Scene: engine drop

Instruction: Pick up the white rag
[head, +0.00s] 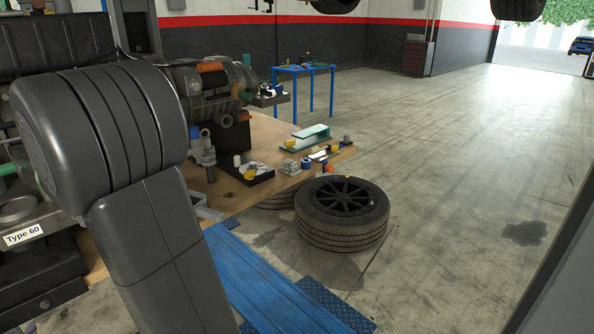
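I cannot make out a white rag for certain in the head view. Small pale items (290,166) lie on the wooden table, too small to identify. A black tray (262,178) on the same table holds small white and yellow things. My dark arm fills the left of the view and hides part of the table and the engine behind it. My gripper is not in view.
A tyre (342,212) lies flat on the floor by the wooden table (236,198). An engine (205,85) stands on the table. A blue ramp (262,285) is in front. A blue table (302,69) stands behind. The floor (450,170) to the right is clear, with a dark stain (525,232).

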